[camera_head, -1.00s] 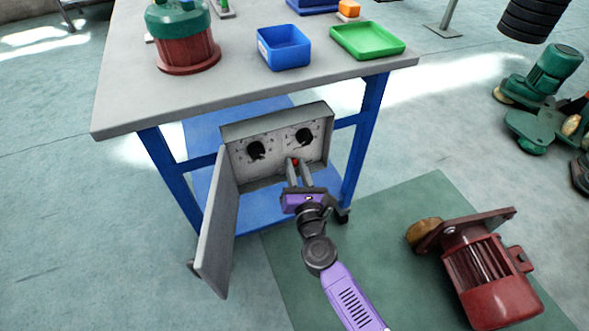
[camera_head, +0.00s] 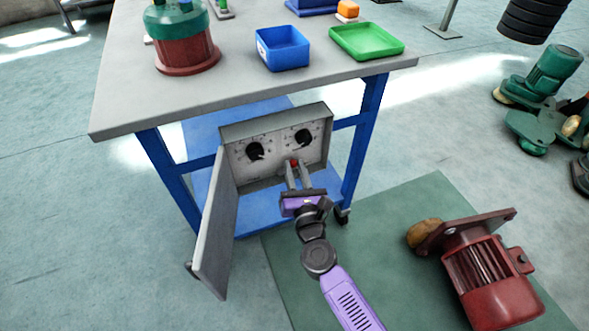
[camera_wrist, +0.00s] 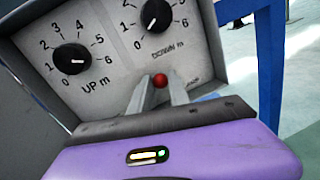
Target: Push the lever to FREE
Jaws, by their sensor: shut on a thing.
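A grey control box (camera_head: 263,127) with its door (camera_head: 216,240) hanging open is under the table's front edge. Its panel holds two black dials; in the wrist view these are the UP dial (camera_wrist: 71,58) and the DOWN dial (camera_wrist: 156,14). The lever's red knob (camera_wrist: 160,81) shows between my fingertips, low on the panel; it is small in the head view (camera_head: 294,163). My gripper (camera_head: 296,175) reaches into the open box with its fingers shut on the knob. The lever's shaft is hidden, and the lettering beside it is too small to read.
The workbench (camera_head: 120,115) carries a blue bin (camera_head: 283,47), a green tray (camera_head: 367,41) and a green-and-red motor part (camera_head: 181,40). A blue table leg (camera_head: 366,135) stands right of the box. A red motor (camera_head: 485,270) lies on the green floor mat (camera_head: 390,205).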

